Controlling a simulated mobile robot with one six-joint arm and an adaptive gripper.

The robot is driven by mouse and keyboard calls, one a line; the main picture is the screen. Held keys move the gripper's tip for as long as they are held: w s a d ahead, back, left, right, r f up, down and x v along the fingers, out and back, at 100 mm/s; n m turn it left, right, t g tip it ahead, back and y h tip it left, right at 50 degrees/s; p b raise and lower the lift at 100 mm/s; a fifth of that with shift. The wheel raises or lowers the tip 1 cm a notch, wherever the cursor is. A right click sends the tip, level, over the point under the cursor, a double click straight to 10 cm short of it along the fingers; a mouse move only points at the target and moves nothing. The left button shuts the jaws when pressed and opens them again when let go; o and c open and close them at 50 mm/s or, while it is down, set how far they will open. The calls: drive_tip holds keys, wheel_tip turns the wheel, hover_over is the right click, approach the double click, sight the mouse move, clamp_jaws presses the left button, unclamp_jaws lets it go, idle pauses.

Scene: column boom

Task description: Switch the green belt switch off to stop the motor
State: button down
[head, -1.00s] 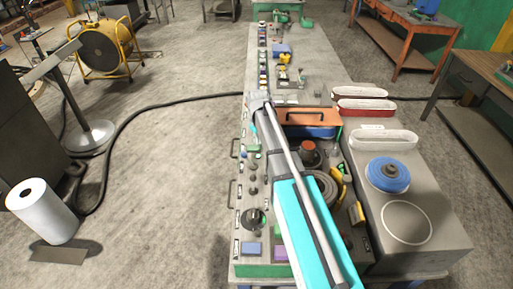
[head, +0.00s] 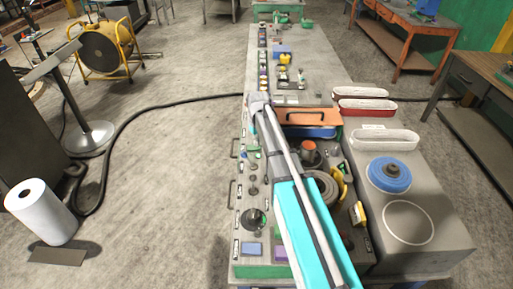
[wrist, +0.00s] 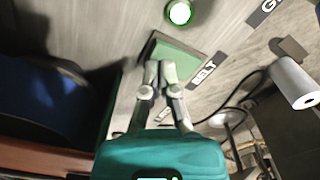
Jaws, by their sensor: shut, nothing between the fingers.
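The green belt switch (wrist: 182,58) is a flat green rocker in a dark frame, in the wrist view just beyond my fingertips. The word BELT is printed beside it. My gripper (wrist: 160,68) is shut and empty, its two fingertips together at the near edge of the switch and covering a little of it. I cannot tell whether they touch it. A round green lamp (wrist: 180,13) above the switch is lit. In the head view my arm runs up over the bench, and my gripper cannot be made out there.
The long grey bench (head: 310,60) carries several knobs and small parts along its left side. An orange tray (head: 308,116) and a red-rimmed tray (head: 366,107) lie right of my arm. A dark blue bin (wrist: 50,95) fills the wrist view's left.

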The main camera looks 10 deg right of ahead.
sight(258, 148)
drive_tip(key=shift+f+b, duration=0.6)
idle(0.6)
drive_tip(key=shift+r, duration=0.15)
drive_tip(key=shift+r+p, duration=3.4)
drive_tip(key=shift+p, duration=0.15)
drive_tip(key=shift+s+f, duration=0.15)
drive_tip(key=shift+s, duration=0.25)
drive_tip(key=s+f+m+b, duration=0.1)
drive_tip(key=s, duration=0.6)
drive_tip(key=s+f+m+b, duration=0.1)
drive_tip(key=s+f+b, duration=0.1)
drive_tip(key=s, duration=0.6)
drive_tip(key=s+d+f+m+b, duration=0.1)
drive_tip(key=s, duration=0.6)
drive_tip(key=shift+s+f+m+b, duration=0.15)
drive_tip(key=shift+f+m+b, duration=0.1)
drive_tip(key=shift+m+b, duration=0.15)
